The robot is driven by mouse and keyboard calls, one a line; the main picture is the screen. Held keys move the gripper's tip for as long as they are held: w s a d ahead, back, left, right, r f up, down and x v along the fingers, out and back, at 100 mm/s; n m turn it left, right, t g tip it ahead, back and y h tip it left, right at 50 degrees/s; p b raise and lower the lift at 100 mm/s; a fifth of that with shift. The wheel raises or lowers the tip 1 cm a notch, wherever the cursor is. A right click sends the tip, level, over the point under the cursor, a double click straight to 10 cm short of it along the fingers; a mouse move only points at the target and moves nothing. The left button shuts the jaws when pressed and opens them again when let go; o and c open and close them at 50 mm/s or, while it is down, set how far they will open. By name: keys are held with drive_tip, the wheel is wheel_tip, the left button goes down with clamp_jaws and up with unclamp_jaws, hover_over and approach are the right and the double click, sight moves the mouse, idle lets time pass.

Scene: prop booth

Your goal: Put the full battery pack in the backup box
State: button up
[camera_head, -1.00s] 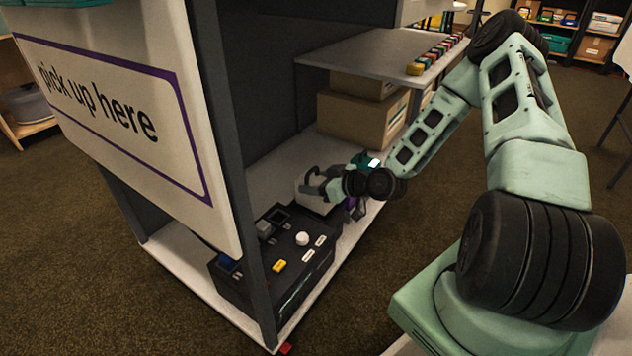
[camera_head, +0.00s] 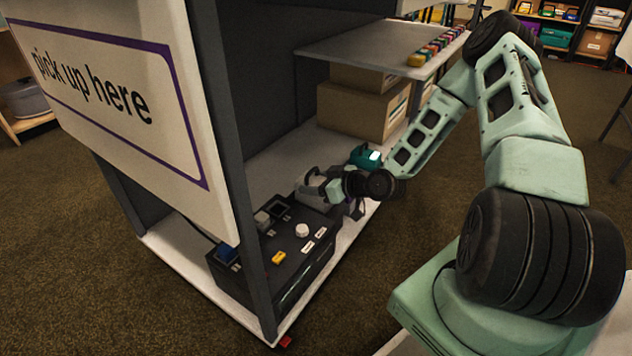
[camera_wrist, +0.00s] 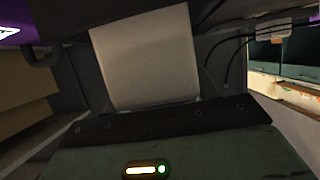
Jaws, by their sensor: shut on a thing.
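My gripper (camera_head: 327,186) reaches low into the booth and is shut at a pale grey block with a dark handle (camera_head: 311,183), which looks like the battery pack. The jaws and wrist hide part of it. A black box (camera_head: 316,262) sits just in front and to the left, with slots, a white knob and a yellow tag on top. It may be the backup box; its labels are too small to read. In the wrist view, a dark green surface with a lit bar and green light (camera_wrist: 150,168) fills the bottom; I cannot tell what it belongs to.
A teal object with a bright patch (camera_head: 363,155) stands just behind my wrist. Cardboard boxes (camera_head: 355,112) stand farther back, under a grey shelf (camera_head: 350,52) with a row of small coloured items. A booth post (camera_head: 240,200) and the sign (camera_head: 125,110) bound the left side.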

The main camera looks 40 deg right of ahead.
drive_tip(key=shift+f+b, duration=0.6)
drive_tip(key=shift+f, duration=0.45)
drive_tip(key=shift+f, duration=0.25)
drive_tip(key=o, duration=1.4)
drive_tip(key=shift+o, duration=1.1)
drive_tip(key=shift+f, duration=0.1)
drive_tip(key=shift+s, duration=0.1)
drive_tip(key=p+v, duration=0.7)
drive_tip(key=v, duration=1)
drive_tip(key=shift+r+p, duration=0.2)
drive_tip(key=shift+p, duration=0.15)
drive_tip(key=shift+s+d, duration=0.1)
